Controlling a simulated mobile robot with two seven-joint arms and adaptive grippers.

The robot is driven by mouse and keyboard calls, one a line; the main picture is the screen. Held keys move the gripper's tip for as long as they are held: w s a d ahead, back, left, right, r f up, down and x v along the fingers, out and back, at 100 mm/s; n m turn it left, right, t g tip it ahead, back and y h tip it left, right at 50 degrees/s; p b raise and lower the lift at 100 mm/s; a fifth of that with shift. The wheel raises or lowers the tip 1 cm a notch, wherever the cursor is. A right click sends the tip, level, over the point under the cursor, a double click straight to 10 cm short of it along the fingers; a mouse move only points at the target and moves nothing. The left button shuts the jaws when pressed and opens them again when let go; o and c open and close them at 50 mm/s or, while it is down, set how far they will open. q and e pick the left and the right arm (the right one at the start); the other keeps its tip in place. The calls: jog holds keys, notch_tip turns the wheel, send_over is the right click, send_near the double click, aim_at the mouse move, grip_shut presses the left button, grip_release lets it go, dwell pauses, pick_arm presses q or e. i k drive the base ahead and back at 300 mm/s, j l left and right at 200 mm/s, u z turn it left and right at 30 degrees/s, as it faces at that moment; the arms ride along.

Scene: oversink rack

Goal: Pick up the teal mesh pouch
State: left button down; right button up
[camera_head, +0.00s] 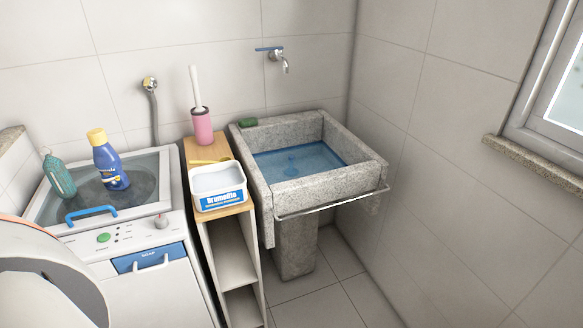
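A teal, patterned item (58,175) with a narrow dark top is on top of the washing machine at the far left. It is the only teal thing that could be the mesh pouch, though its shape is also like a small bottle. It leans a little to the left, left of a blue bottle with a yellow cap (109,163). Neither gripper is in view. A rounded white part at the lower left is likely my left arm, and it covers the machine's front left corner.
The washing machine (150,295) has a blue lid handle (90,214). A narrow wooden shelf (236,208) holds a labelled white tub (219,190), a yellow item and a pink brush holder (202,127). A stone sink (265,198) with water stands right, with a green block (248,122) on its rim.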

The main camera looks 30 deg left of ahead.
aim_at(56, 170)
jog(key=u, duration=2.35)
jog(key=j+z, duration=0.1)
jog(key=z, duration=0.4)
jog(key=j+z, duration=0.15)
jog(key=z, duration=0.3)
jog(key=j+z, duration=0.35)
jog(key=k+j+z, duration=0.2)
jog(key=j+z, duration=0.2)
jog(key=j, duration=0.1)
